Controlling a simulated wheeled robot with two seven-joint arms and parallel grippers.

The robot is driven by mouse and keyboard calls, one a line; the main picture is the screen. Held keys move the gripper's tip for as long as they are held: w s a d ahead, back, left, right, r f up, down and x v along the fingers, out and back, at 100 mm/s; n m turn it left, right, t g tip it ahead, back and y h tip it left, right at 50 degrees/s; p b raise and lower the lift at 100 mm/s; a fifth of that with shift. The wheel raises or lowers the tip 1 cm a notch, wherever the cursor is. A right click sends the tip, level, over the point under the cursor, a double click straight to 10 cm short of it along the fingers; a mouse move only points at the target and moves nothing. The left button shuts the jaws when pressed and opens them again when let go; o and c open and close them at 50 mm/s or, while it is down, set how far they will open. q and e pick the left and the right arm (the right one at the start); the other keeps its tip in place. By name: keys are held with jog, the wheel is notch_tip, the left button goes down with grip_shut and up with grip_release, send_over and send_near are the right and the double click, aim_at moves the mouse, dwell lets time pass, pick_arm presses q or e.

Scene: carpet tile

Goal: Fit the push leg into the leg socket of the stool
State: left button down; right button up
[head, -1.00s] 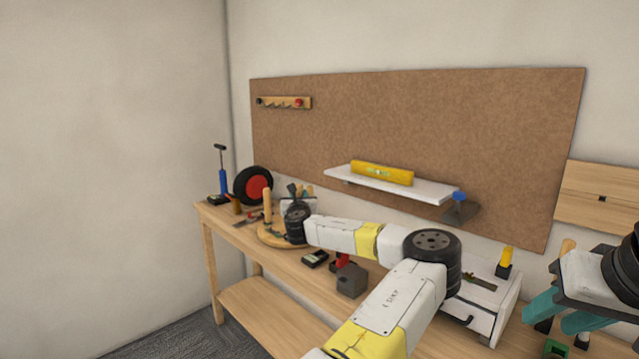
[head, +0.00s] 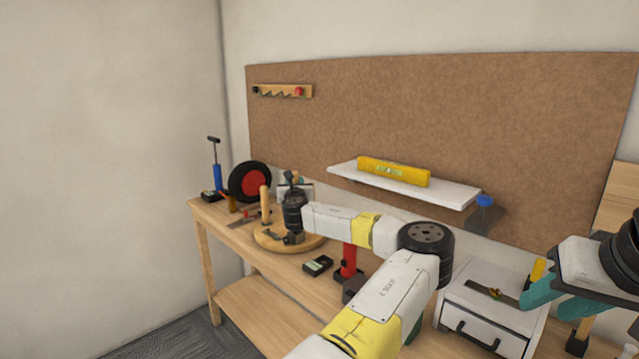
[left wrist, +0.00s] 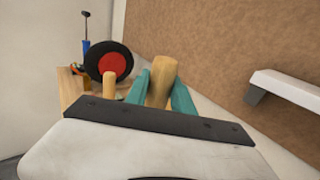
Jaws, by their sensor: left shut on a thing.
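The stool (head: 312,239) is a round wooden disc lying on the bench, with one pale wooden leg (head: 265,200) standing up from it. That leg also shows in the left wrist view (left wrist: 109,87). My left gripper (left wrist: 160,92) has its teal fingers shut on a wooden push leg (left wrist: 162,72), with its wider rounded end up. Its lower end is hidden behind my gripper body. In the head view my left wrist is over the stool and hides part of it; the leg socket cannot be made out. My right gripper (head: 582,300) is at the right, fingers apart, empty.
A red and black drill (head: 350,262) and a black meter (head: 318,265) are on the bench near my left arm. A black wheel with red hub (head: 250,182) and a blue pump (head: 216,177) stand behind the stool. A white drawer unit (head: 490,305) is at right, below a shelf (head: 405,183).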

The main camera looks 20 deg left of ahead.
pick_arm(q)
jog(key=shift+f, duration=5.15)
jog(key=c, duration=1)
grip_release()
jog(key=v, duration=0.8)
jog(key=shift+w, duration=0.1)
jog(key=shift+a, duration=0.1)
